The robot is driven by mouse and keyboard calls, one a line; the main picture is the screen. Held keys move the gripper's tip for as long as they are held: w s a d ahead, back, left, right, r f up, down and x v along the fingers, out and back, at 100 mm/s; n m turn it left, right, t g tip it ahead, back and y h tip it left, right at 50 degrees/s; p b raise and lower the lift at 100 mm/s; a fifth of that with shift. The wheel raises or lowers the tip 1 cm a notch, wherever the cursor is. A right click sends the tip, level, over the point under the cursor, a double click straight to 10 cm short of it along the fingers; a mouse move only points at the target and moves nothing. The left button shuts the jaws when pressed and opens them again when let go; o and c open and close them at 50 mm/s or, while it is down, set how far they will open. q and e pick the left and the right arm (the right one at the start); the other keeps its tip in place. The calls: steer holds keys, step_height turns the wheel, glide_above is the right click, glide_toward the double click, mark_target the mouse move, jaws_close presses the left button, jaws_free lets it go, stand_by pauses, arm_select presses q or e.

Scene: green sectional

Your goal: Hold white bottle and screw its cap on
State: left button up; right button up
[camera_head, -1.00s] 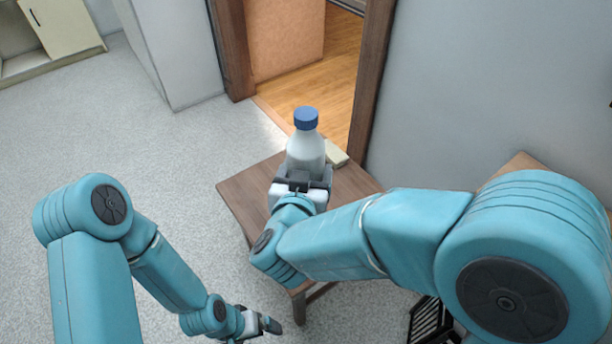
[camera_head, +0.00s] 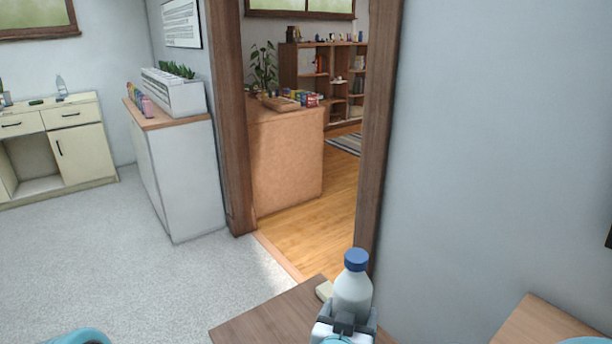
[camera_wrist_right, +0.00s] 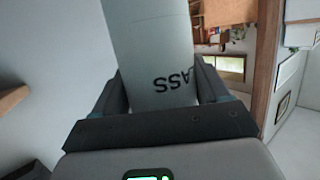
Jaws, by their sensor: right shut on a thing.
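The white bottle (camera_head: 352,293) stands upright in my right gripper (camera_head: 346,320) at the bottom of the head view. A blue cap (camera_head: 356,260) sits on its top; I cannot tell how tightly. In the right wrist view the fingers of my right gripper (camera_wrist_right: 158,88) are on both sides of the bottle (camera_wrist_right: 155,40), which has dark lettering; its cap is out of that view. My left gripper is out of view; only a bit of my teal left arm shows at the bottom left.
A grey wall (camera_head: 490,150) rises at right. A doorway opens behind. Open carpet (camera_head: 130,275) lies at left.

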steer(key=d+r+m+h, duration=0.1)
steer(key=d, duration=1.1)
step_height(320, 180, up, 10)
steer(key=w+n+y+p, duration=0.1)
steer(key=n+y+p, duration=0.3)
steer(key=p, duration=1.5)
steer(key=shift+w+a+f+n+t+y, duration=0.3)
steer(key=shift+a+t+y, duration=0.1)
steer(key=shift+y, duration=0.4)
